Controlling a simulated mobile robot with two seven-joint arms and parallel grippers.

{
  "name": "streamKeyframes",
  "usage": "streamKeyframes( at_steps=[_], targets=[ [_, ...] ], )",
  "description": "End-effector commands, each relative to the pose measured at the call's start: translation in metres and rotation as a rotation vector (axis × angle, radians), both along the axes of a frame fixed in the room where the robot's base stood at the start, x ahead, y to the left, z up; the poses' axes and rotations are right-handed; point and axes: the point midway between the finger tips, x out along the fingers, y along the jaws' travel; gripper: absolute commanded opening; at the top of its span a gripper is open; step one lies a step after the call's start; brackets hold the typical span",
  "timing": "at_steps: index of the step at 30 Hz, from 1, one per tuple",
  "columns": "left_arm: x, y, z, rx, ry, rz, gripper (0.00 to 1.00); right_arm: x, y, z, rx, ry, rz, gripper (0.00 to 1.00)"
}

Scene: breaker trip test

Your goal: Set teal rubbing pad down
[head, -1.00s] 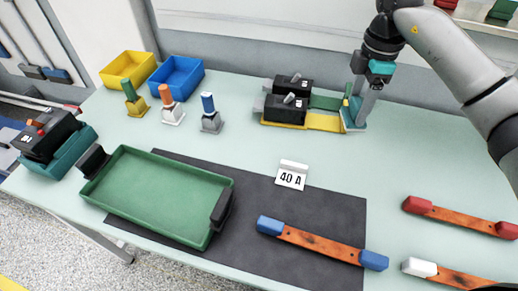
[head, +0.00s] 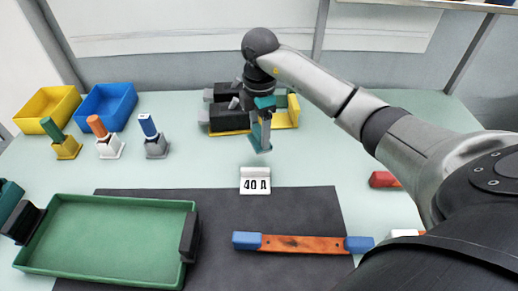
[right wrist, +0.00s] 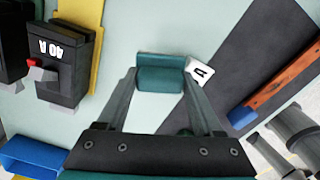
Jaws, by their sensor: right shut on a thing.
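The teal rubbing pad (right wrist: 160,77) is a small block between the two fingers of my right gripper (right wrist: 161,84) in the right wrist view. The fingers are shut on it from both sides. The card's corner shows close beside the pad in the wrist view (right wrist: 202,73).
Breakers on a yellow base (head: 228,128) stand behind my right gripper. A dark mat (head: 215,262) carries a green tray (head: 108,240) and a bar with blue ends (head: 300,244). Coloured-handled stamps (head: 107,146) and yellow and blue bins (head: 107,104) stand left.

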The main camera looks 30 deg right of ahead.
Motion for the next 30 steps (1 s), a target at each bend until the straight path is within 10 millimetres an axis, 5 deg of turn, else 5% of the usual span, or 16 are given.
streamKeyframes(
  at_steps=[15,26,27,30],
  targets=[
    [-0.001,0.003,-0.01,0.005,0.001,-0.003,0.5,0.0,0.0,-0.057,0.001,0.001,0.001,0.16],
    [-0.001,0.003,-0.011,0.005,0.001,-0.003,0.5,0.0,0.0,-0.06,0.0,-0.001,0.001,0.16],
    [-0.001,0.003,-0.011,0.005,0.001,-0.003,0.5,0.0,0.0,-0.061,0.0,-0.001,0.001,0.69],
    [-0.001,0.003,-0.011,0.005,0.001,-0.003,0.5,0.0,0.0,-0.06,0.0,-0.001,0.001,0.81]
  ],
)
